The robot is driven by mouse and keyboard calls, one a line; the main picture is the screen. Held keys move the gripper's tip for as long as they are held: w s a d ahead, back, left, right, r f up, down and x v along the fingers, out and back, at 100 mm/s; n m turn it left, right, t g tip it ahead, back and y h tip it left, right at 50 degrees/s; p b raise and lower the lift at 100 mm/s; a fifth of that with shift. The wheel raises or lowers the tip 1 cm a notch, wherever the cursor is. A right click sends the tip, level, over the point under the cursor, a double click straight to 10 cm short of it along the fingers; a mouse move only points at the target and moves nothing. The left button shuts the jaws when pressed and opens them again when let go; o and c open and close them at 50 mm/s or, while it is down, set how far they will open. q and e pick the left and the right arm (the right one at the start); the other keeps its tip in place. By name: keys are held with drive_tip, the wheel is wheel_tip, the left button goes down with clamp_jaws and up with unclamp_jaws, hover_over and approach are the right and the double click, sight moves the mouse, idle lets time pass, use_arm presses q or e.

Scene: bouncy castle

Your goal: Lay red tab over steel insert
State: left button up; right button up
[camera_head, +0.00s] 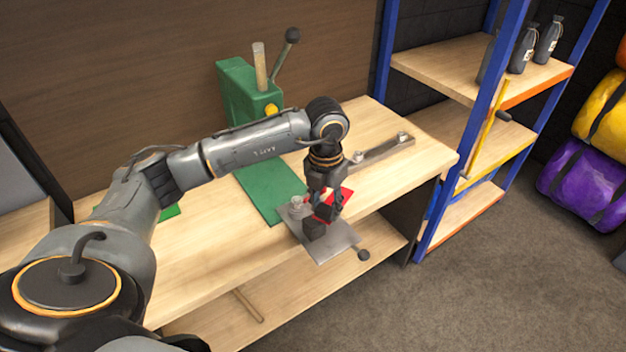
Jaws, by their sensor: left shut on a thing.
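My left gripper (324,218) points down over the front edge of the workbench, shut on a red tab (346,194). The red tab shows as a small red patch behind and beside the fingers; the rest of it is hidden by them. Just under the gripper is a grey steel plate (327,246), which reaches past the bench's front edge. A small metal fitting (296,204) stands at the plate's left side. I cannot tell which steel part is the insert, or whether the tab touches it. My right gripper is not in view.
A green press (243,92) with a lever stands at the back of the wooden bench (215,245). A green mat (268,188) lies left of the gripper. A metal bar (384,152) lies behind it. Blue-framed shelves (440,78) stand at the right.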

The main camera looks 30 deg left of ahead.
use_arm(q)
drive_tip(key=w+a+n+p, duration=0.2)
drive_tip(key=a+n, duration=0.1)
drive_tip(key=n, duration=0.5)
drive_tip(key=n+b, duration=0.3)
drive_tip(key=n, duration=0.2)
hover_over(323, 226)
drive_tip(key=a, duration=0.3)
wheel_tip(323, 226, down, 5)
drive_tip(key=shift+r, duration=0.15)
drive_tip(key=shift+f+b, duration=0.3)
drive_tip(key=shift+s+d+f, duration=0.1)
drive_tip(key=shift+f, duration=0.15)
idle(0.4)
drive_tip(key=shift+f+b, duration=0.35)
drive_tip(key=shift+f, duration=0.1)
idle(1.3)
drive_tip(key=shift+r, duration=0.1)
idle(0.4)
drive_tip(key=o, duration=1.2)
